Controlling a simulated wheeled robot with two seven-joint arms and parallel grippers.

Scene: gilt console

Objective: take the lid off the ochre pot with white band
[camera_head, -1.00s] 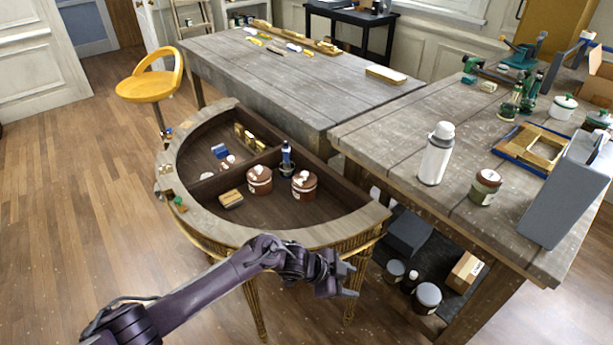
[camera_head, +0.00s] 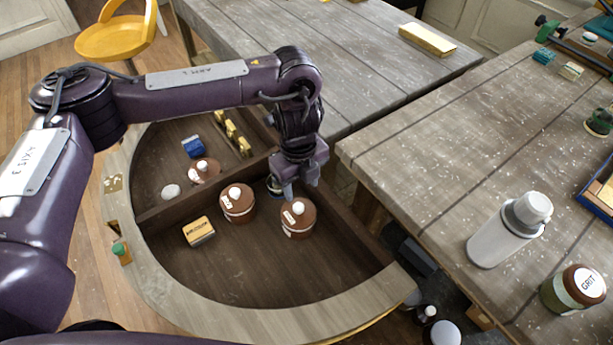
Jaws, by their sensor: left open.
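Two reddish-brown lidded pots with white knobs and pale bands stand in the half-round console's tray: a left pot (camera_head: 238,209) and a right pot (camera_head: 296,222). A third brown lidded pot (camera_head: 205,172) sits farther back beyond the divider. I cannot tell by colour which is the ochre one. My left gripper (camera_head: 301,189) is open and empty, pointing down just above and behind the right pot's knob. It looks apart from the lid, though the exact gap is unclear. My right gripper is not in view.
The console rim (camera_head: 155,285) curves around the tray. A wooden divider (camera_head: 165,211) crosses it. A yellow-topped box (camera_head: 198,232) lies left of the pots. A dark bottle (camera_head: 274,187) is partly hidden behind my gripper.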

